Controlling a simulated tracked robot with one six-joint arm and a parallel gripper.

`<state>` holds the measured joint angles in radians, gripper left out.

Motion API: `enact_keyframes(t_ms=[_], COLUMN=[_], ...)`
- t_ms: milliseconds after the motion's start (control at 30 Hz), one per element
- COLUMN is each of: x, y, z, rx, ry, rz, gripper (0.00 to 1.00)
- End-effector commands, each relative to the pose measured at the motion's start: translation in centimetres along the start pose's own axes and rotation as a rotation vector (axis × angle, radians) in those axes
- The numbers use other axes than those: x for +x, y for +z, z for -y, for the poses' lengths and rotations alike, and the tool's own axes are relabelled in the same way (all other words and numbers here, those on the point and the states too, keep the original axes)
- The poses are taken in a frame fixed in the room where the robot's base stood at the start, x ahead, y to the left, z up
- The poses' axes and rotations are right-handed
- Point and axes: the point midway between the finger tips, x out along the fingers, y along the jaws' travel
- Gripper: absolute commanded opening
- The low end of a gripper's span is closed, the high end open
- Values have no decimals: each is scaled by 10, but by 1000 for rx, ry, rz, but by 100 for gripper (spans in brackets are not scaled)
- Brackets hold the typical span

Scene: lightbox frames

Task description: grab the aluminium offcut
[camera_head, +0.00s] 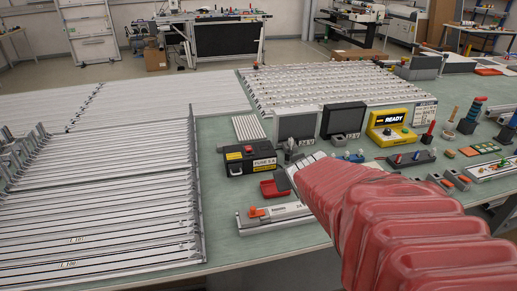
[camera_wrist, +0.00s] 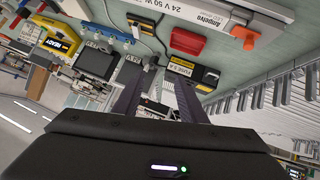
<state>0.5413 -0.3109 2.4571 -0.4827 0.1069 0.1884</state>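My gripper (camera_wrist: 158,82) shows two dark fingers set well apart, with nothing visibly clamped between them. It hangs above the green bench, pointing toward the fuse box (camera_wrist: 192,72) and the dark-screened units. In the head view my red-sleeved arm hides most of the gripper and the bench beneath it. I cannot pick out the aluminium offcut for certain. A small ribbed pale plate (camera_head: 248,127) lies behind the fuse box, and a small grey metal piece (camera_head: 291,146) stands beside that box; either may be it.
Long aluminium profiles (camera_head: 95,215) fill the left of the bench. A red tray (camera_head: 274,188) and a white LED driver (camera_head: 275,217) lie near the front. A yellow READY unit (camera_head: 390,128) and dark screens (camera_head: 343,119) stand behind. Bare bench shows left of the driver.

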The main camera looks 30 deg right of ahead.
Motion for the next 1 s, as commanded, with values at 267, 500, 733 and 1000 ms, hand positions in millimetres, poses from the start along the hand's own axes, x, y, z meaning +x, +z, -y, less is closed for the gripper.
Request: enact_keyframes(t_ms=[267,500,733,1000], x=[55,88,102,103], y=[15,45,82,99], z=[-60,-96,-114,-118], rx=[20,59,129,171], ry=[12,-50,-153,-214], rz=[-87,-158,-221,-256], gripper=[38,38,38,38])
